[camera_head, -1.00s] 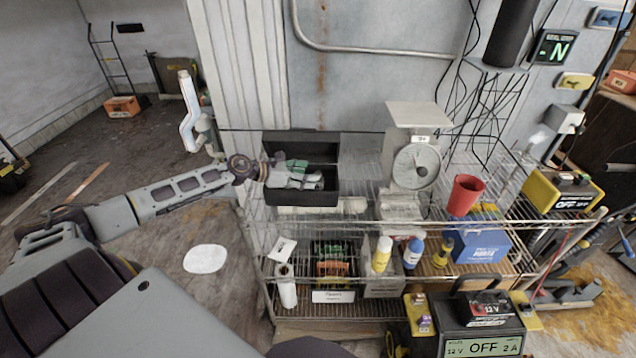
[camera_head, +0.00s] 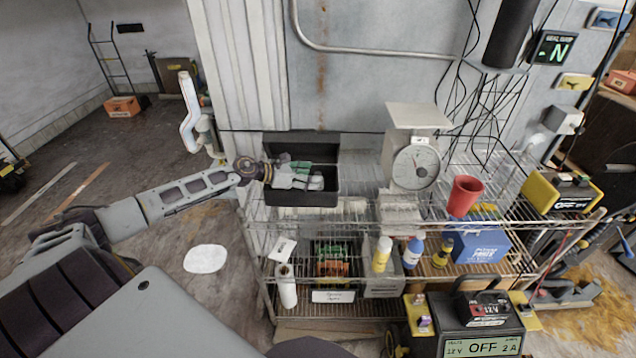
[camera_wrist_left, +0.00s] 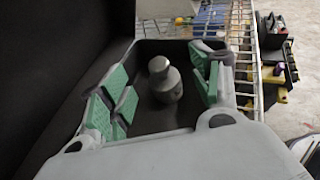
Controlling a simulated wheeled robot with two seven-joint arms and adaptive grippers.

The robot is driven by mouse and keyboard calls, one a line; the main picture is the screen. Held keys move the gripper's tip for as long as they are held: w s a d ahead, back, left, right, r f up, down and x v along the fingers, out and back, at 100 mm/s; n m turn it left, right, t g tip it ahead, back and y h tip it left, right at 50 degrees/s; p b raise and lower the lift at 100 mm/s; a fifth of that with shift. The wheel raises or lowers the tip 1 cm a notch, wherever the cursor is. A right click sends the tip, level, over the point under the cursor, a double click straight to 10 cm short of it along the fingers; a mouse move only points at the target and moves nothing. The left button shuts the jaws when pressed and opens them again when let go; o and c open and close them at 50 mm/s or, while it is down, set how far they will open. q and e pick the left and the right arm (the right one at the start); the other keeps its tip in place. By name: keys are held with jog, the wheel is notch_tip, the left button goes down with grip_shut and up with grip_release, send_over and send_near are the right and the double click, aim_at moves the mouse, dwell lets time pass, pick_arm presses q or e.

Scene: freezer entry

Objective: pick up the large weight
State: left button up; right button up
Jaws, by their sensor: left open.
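The large weight (camera_wrist_left: 164,80) is a grey metal cylinder with a knob on top. It stands upright inside the black open case (camera_head: 302,197) on the top shelf of the wire rack. My left gripper (camera_wrist_left: 160,92) is open, with its green-padded fingers on either side of the weight in the left wrist view; I see no contact. In the head view my left gripper (camera_head: 300,175) is inside the case, and a grey metal piece (camera_head: 316,183) shows by its fingers. My right gripper is not in view.
The case's raised lid (camera_head: 310,146) stands behind the gripper. A scale (camera_head: 416,165) and a red cup (camera_head: 464,196) stand to the right on the rack. Bottles (camera_head: 382,254) and a blue box (camera_head: 480,245) sit on the shelf below.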

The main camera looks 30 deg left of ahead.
aim_at(318, 173)
pick_arm(q)
jog(key=shift+p+x, duration=0.7)
jog(key=shift+x, duration=1.25)
jog(key=shift+r, duration=0.1)
jog(key=shift+r, duration=0.1)
grip_shut()
